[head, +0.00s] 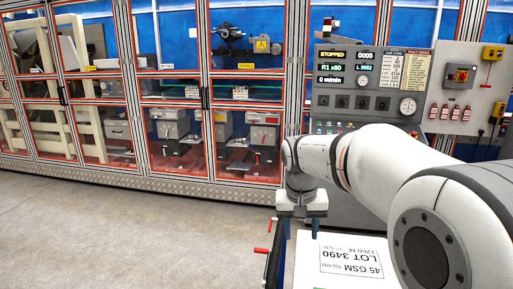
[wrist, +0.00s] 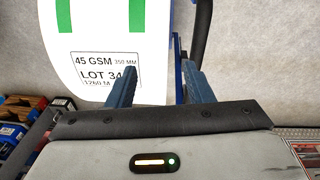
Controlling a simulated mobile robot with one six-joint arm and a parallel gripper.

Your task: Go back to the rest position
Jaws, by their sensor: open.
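My gripper (head: 301,226) hangs with its jaws pointing down, in front of the grey control panel and by the upper left edge of a white roll (head: 311,262). In the wrist view my gripper (wrist: 157,66) shows two blue fingers set apart, with no object held between them. The white roll (wrist: 57,30) lies beyond the fingers, with green strips and a label (wrist: 92,62) reading 45 GSM and LOT. The left finger covers part of the label. I cannot tell the gap between fingers and roll.
The control panel (head: 365,90) shows STOPPED. A long glazed machine cabinet (head: 150,100) with red-edged doors stands behind. Red handles (head: 262,252) stick out left of the roll. The floor (head: 120,230) at left is clear. Small boxes (wrist: 15,130) sit at the wrist view's left.

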